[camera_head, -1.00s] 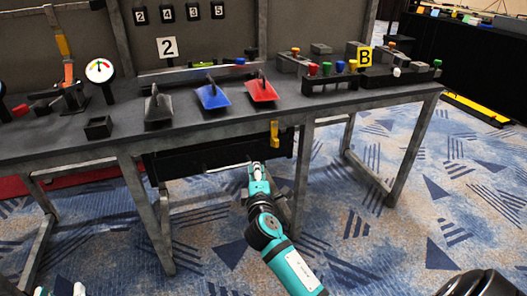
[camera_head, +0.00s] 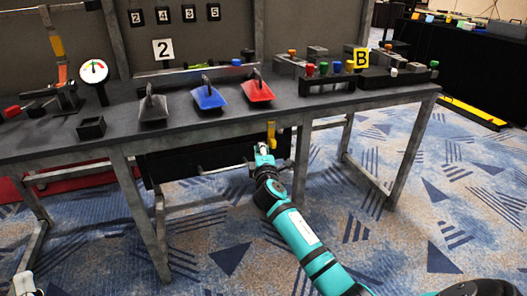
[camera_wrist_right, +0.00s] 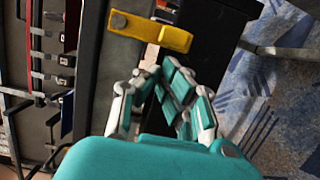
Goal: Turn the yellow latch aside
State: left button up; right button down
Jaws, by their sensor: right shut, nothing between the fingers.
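The yellow latch (camera_head: 271,136) hangs upright at the table's front edge, at the right end of the black drawer (camera_head: 190,160) under the tabletop. In the right wrist view the latch (camera_wrist_right: 172,36) is a yellow bar with a round pivot at one end. My right gripper (camera_head: 263,148) is shut and empty, just left of the latch's lower part. In the right wrist view its fingertips (camera_wrist_right: 151,57) meet at the latch's side; I cannot tell whether they touch it. A piece of what seems my left gripper (camera_head: 22,284) shows at the lower left corner, mostly cut off.
The drawer has a thin silver handle (camera_head: 222,169). Grey, blue (camera_head: 209,97) and red (camera_head: 257,90) sloped pieces with handles stand on the table above. A table leg (camera_head: 302,150) stands close right of the latch. The carpeted floor (camera_head: 370,235) in front is open.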

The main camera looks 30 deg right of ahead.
pick_arm(q)
jog(key=shift+s+a+r+t, duration=0.1)
jog(key=shift+s+r+t, duration=0.1)
jog(key=shift+t, duration=0.1)
pick_arm(e)
jog(key=shift+s+d+f, duration=0.1)
jog(key=shift+d+f, duration=0.05)
jog(key=shift+d, duration=0.2)
pick_arm(q)
jog(key=shift+s+r, duration=0.25)
jog(key=shift+s, duration=0.1)
pick_arm(e)
jog(key=shift+d+f+n, duration=0.1)
jog(key=shift+d+n, duration=0.05)
jog(key=shift+n, duration=0.35)
